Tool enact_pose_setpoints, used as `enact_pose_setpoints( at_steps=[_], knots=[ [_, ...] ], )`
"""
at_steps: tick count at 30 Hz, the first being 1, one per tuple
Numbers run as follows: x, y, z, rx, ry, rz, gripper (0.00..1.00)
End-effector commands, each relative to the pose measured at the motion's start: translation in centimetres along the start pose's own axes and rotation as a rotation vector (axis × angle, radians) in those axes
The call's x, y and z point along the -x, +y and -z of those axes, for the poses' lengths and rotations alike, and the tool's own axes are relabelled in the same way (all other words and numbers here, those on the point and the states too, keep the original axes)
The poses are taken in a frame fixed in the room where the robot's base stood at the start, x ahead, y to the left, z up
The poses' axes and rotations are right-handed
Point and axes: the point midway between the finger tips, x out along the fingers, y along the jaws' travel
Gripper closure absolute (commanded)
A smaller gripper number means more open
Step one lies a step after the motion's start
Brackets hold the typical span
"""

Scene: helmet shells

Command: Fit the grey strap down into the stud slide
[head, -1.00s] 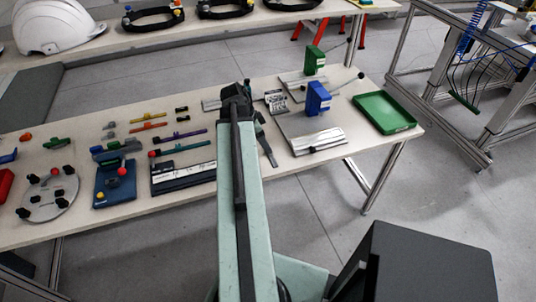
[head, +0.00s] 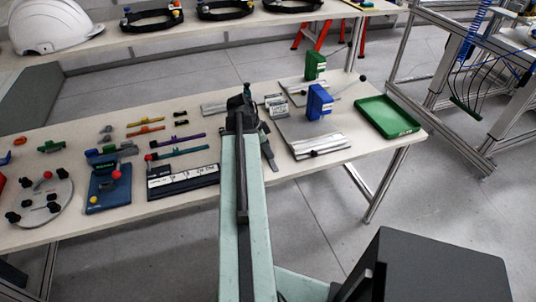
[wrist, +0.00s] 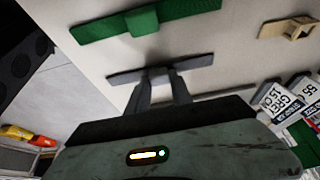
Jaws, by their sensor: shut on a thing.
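The grey strap (wrist: 190,63) is a thin bar with a raised block at its middle, seen in the wrist view. My gripper (wrist: 159,77) has its two fingers closed on that middle block, with the strap lying across the fingertips. In the head view my gripper (head: 241,101) is above the middle of the table, and my own arm hides most of what is below it. I cannot tell whether the strap touches the table. I cannot pick out the stud slide with certainty in either view.
A green strap (wrist: 187,8) and a beige clip piece (wrist: 289,27) lie nearby. A blue press-like block (head: 319,102), a green one (head: 315,66) and a green tray (head: 387,116) stand to the right. A blue fixture (head: 108,190) and a round plate (head: 42,207) are left.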

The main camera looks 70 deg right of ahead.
Motion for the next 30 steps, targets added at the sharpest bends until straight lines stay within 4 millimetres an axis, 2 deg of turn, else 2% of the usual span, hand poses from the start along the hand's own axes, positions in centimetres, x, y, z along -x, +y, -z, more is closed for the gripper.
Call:
enact_pose_setpoints(
  at_steps=[4,7,18,21,30],
  knots=[
    [0.7,0.0,0.3,0.0,0.0,0.0,1.0],
    [2.0,0.0,0.8,0.0,0.0,0.0,1.0],
    [8.9,0.0,3.6,0.001,0.0,0.0,1.0],
    [9.5,0.0,3.9,0.001,0.0,0.0,1.0],
    [9.2,0.1,4.0,-0.003,0.0,-0.001,1.0]
  ],
)
